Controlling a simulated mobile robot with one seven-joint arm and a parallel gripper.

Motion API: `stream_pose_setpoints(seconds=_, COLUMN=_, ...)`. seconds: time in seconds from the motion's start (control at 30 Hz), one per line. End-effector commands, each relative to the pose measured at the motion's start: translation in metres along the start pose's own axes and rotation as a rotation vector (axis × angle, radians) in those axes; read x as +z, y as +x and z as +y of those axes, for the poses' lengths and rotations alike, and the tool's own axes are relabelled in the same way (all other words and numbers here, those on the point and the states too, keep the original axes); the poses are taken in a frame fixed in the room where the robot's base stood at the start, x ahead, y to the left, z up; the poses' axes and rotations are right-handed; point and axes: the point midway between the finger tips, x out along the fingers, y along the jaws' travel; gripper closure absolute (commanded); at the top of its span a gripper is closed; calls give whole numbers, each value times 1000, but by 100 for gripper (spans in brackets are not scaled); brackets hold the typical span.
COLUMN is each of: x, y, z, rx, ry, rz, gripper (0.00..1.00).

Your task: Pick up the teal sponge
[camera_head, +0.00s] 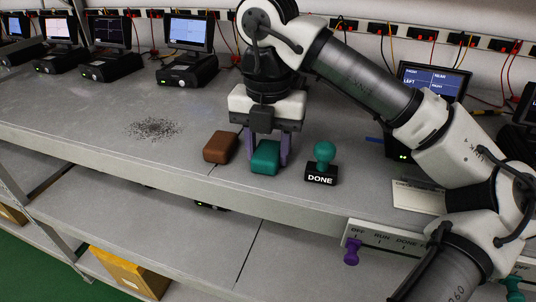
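The teal sponge (265,157) lies on the grey shelf near its front edge, between a brown sponge and a teal-handled stamp. My gripper (265,154) points down over it from above. Its two purple fingers are spread apart, one towards each side of the teal sponge. The lower ends of the fingers are partly hidden by the sponge, and I cannot tell whether they touch it. The sponge appears to rest on the shelf.
The brown sponge (220,147) lies close on the left. The stamp marked DONE (322,166) stands on the right. Dark grit (153,129) is scattered further left. Monitor units (188,50) line the back. A lower shelf (140,225) shows below.

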Motion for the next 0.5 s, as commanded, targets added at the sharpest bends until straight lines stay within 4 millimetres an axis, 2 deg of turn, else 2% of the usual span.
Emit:
stream_pose_setpoints(seconds=0.03, x=0, y=0, z=0, rx=0, ry=0, rz=0, gripper=65)
stream_pose_setpoints(seconds=0.17, x=0, y=0, z=0, rx=0, ry=0, rz=0, gripper=80)
stream_pose_setpoints(seconds=0.5, x=0, y=-5, z=0, rx=0, ry=2, rz=-2, gripper=80)
